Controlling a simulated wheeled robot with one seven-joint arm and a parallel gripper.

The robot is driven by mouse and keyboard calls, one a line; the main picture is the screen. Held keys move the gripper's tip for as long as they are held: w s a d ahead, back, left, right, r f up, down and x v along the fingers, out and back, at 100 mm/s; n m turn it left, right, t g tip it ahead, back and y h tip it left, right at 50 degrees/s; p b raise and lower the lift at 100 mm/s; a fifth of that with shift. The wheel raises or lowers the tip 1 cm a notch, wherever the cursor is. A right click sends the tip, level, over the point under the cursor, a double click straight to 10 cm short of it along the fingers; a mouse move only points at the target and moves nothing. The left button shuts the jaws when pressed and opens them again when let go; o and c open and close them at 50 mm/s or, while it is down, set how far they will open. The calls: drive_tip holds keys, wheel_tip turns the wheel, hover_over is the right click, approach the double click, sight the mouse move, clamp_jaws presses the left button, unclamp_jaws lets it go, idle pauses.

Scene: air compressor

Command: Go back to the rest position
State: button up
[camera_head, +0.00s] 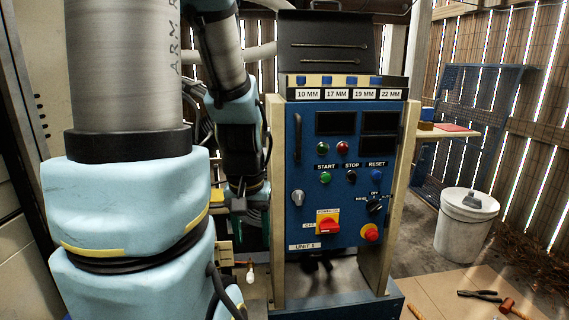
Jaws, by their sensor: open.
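My arm, with light blue padding, fills the left of the head camera view. Its far end hangs down just left of the blue control panel (345,225). My gripper (244,203) shows small and dark there, pointing down beside the panel's wooden left post. Its jaws are open, and I see nothing held between them. Part of the area behind it is hidden by my arm. The panel has START, STOP and RESET buttons, a red rotary switch (328,226) on a yellow plate, a black selector knob (374,205) and a red knob (370,233).
A rack (345,94) labelled 10, 17, 19 and 22 MM tops the panel. A white lidded bucket (466,228) stands on the right floor. Pliers (479,295) and a hammer (511,308) lie at the lower right. A small shelf (445,131) is behind. Floor between panel and bucket is clear.

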wheel_tip(320, 180, up, 19)
drive_tip(key=p, duration=1.6)
drive_tip(key=shift+p, duration=0.35)
